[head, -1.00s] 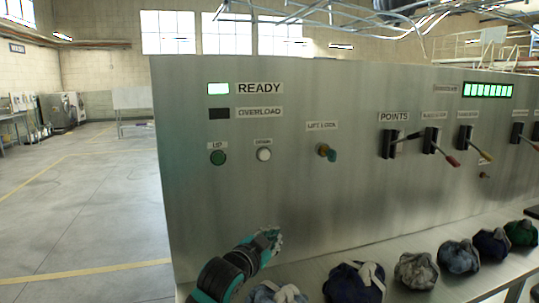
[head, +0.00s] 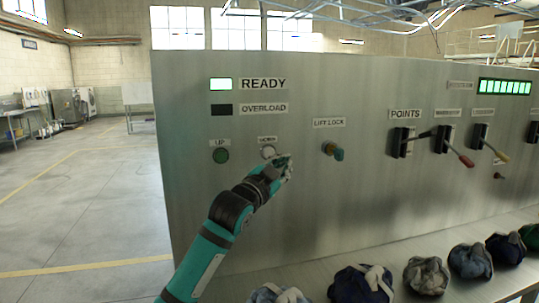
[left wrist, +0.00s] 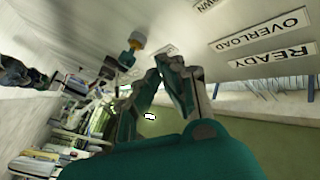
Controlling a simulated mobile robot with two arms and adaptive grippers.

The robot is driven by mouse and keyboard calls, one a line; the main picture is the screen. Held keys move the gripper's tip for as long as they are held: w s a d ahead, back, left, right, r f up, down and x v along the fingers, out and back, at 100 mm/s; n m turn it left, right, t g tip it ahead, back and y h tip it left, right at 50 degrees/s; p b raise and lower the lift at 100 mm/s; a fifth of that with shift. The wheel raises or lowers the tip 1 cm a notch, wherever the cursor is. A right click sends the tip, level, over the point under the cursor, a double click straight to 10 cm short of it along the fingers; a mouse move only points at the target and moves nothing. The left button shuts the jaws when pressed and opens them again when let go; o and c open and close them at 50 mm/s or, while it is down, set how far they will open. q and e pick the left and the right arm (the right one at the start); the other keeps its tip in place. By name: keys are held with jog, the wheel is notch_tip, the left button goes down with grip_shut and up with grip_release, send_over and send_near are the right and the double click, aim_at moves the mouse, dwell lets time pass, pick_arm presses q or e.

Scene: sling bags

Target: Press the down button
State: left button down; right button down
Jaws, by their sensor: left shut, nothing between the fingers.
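The white down button (head: 268,152) is on the metal control panel (head: 330,210), under a small label and right of the green up button (head: 221,156). My left gripper (head: 286,163) is at the panel, just right of and below the down button in the head view, slightly overlapping its edge. It is shut and empty. I cannot tell if it touches the panel or button. In the left wrist view its fingers (left wrist: 158,78) show, with the end of the DOWN label (left wrist: 205,4) at the top edge; the button itself is not seen there. My right gripper is out of view.
The lift lock knob (head: 333,150) sticks out right of my left gripper; it also shows in the left wrist view (left wrist: 135,42). Levers (head: 403,142) stand farther right. Several cloth bags (head: 361,284) lie on the ledge below. Open floor is at left.

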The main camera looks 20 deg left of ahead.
aim_at(269, 153)
pick_arm(q)
jog(key=w+a+p, duration=0.1)
jog(key=w+a, duration=0.3)
jog(key=w, duration=0.3)
jog(key=shift+a, duration=0.4)
jog(key=shift+w, duration=0.1)
dwell(0.5)
dwell(0.5)
jog(key=shift+w+a+p, duration=0.3)
jog(key=shift+p, duration=0.15)
